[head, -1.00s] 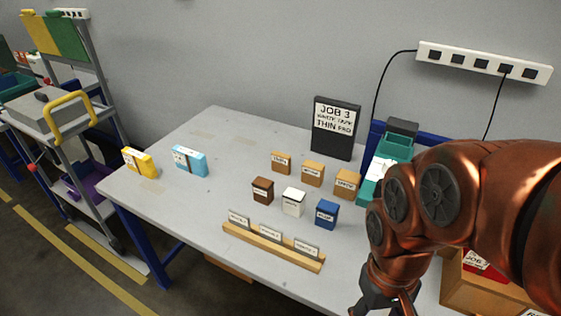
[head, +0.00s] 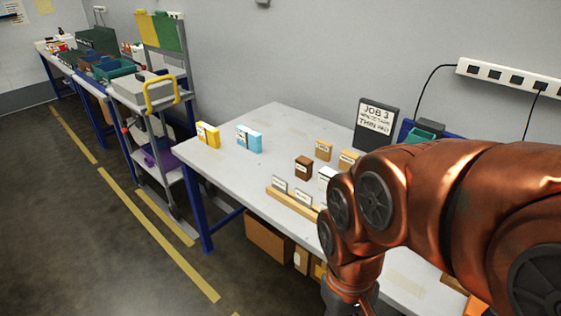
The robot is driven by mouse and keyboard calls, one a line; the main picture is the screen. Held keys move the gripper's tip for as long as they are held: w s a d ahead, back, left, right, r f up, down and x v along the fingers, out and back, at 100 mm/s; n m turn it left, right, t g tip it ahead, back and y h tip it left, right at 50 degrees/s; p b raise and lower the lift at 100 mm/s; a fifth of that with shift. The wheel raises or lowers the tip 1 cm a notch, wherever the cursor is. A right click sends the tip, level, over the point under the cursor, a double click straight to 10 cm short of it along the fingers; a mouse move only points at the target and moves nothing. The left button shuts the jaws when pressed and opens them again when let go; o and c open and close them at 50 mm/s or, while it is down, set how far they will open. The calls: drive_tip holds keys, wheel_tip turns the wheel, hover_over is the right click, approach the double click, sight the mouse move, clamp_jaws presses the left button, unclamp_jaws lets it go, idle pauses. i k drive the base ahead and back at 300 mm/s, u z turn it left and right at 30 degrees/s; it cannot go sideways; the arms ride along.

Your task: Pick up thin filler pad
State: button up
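Small labelled blocks stand on the grey table (head: 265,125): a tan block (head: 323,150), a second tan block (head: 348,159), a dark brown block (head: 303,168) and a white block (head: 327,178). Their labels are too small to read, so I cannot tell which is the thin filler pad. My arm hides the blocks farther right. A dark sign (head: 377,122) behind them reads "JOB 3" and, lower, "THIN PAD". My gripper (head: 350,306) is at the bottom edge, mostly cut off, in front of the table and apart from the blocks. Its fingertips do not show.
A yellow pack (head: 207,134) and a blue pack (head: 249,139) stand at the table's left. A wooden label rail (head: 291,203) lies along the front. A grey cart (head: 150,90) with a yellow handle stands left. Floor at the lower left is clear.

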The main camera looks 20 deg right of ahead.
sight(324, 149)
drive_tip(key=u, duration=1.2)
drive_tip(key=i, duration=0.95)
drive_tip(key=z, duration=0.45)
drive_tip(key=i, duration=0.7)
drive_tip(key=z, duration=0.8)
